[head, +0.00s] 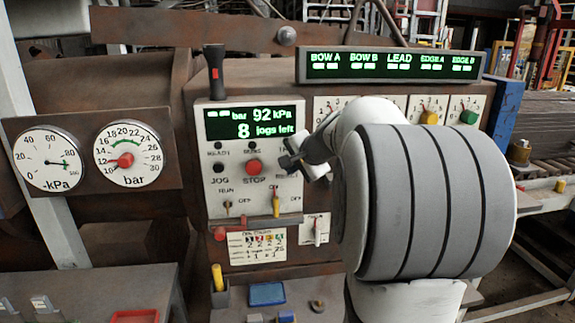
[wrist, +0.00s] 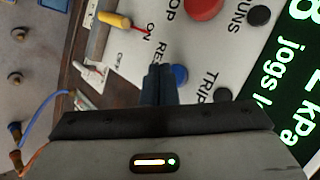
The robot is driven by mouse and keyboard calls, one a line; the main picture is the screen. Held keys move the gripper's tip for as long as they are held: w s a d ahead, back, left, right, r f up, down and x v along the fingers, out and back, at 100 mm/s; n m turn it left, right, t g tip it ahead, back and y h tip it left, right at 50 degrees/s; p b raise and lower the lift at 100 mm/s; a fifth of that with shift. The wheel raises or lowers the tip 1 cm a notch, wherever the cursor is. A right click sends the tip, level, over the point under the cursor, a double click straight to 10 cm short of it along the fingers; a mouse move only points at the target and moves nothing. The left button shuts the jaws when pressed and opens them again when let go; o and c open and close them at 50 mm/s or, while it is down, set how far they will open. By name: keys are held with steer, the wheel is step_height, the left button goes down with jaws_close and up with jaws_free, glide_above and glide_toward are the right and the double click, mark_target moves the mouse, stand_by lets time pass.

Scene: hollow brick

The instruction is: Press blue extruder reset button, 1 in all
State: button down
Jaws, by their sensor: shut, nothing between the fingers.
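The blue reset button (wrist: 179,75) shows in the wrist view on the pale panel, under the partly covered "RESET" lettering. My gripper (wrist: 160,71) is shut and empty. Its dark fingertips lie just left of the blue button in that view and seem to overlap its left edge. I cannot tell whether they touch the button or the panel. In the head view my gripper (head: 289,162) is in front of the panel, right of the red STOP button (head: 254,167), and hides the blue button.
A black button by "TRIP" (wrist: 222,95) and the red button (wrist: 203,8) are close by. A yellow switch (head: 276,205) sits below my gripper. The green display (head: 252,123) reads 92 kPa and 8 jogs left. Two gauges (head: 127,154) hang at left.

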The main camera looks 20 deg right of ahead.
steer(key=shift+w+d, duration=0.15)
steer(key=shift+w, duration=0.25)
steer(key=shift+w+d, duration=0.1)
steer(key=shift+w, duration=0.3)
stand_by(0.9)
steer(key=shift+s+a+b, duration=0.25)
steer(key=shift+s+b, duration=0.15)
steer(key=shift+s, duration=0.4)
steer(key=shift+s, duration=0.1)
steer(key=s+b, duration=0.1)
steer(key=s, duration=0.1)
steer(key=s+a+b, duration=0.1)
steer(key=s, duration=0.1)
steer(key=shift+s+a, duration=0.2)
steer(key=shift+s, duration=0.1)
stand_by(0.6)
